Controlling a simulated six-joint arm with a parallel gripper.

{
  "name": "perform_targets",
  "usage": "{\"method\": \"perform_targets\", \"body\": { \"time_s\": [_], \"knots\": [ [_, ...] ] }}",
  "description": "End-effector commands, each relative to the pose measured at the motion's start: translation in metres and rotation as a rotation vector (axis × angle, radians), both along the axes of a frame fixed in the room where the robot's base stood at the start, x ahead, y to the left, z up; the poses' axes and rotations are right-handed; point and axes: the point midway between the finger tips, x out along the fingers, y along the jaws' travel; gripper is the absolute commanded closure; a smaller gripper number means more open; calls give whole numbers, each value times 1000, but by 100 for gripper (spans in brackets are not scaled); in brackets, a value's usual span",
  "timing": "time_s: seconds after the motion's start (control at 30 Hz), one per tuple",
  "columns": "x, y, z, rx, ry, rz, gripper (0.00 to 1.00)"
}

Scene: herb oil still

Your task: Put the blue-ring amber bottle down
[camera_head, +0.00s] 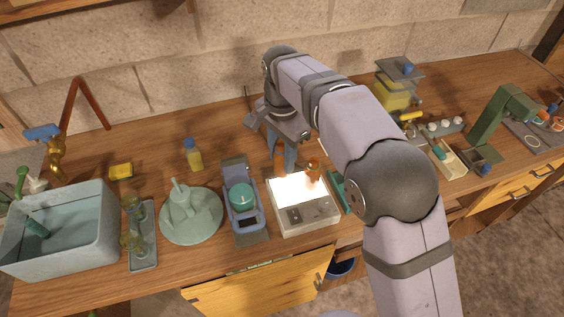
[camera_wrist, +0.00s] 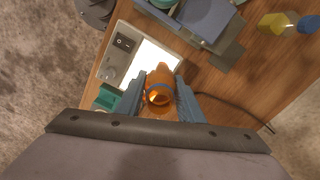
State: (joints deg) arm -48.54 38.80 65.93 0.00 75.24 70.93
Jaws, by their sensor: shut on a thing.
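My gripper (camera_head: 284,158) is shut on an amber bottle (camera_head: 279,153), at the back edge of a white box with a bright lit top (camera_head: 297,186). In the wrist view the bottle (camera_wrist: 161,78) sits between the two blue-grey fingers (camera_wrist: 160,104), its open mouth towards the camera and the lit panel (camera_wrist: 150,57) behind it.
Left of the box stand a blue-grey device with a teal round top (camera_head: 241,195) and a pale green dish (camera_head: 191,222). A yellow bottle with a blue cap (camera_head: 193,155) stands further back. A teal item (camera_head: 341,190) lies close to the box's right side.

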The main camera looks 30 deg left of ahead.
Motion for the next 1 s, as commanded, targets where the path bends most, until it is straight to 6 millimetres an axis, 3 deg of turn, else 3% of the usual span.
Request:
{"method": "perform_targets", "body": {
  "time_s": [0.7,0.87,1.0],
  "knots": [
    [1,-2,25,0,0,0,95],
    [6,-15,38,1,-1,2,95],
    [17,-40,49,0,0,9,95]
  ]
}}
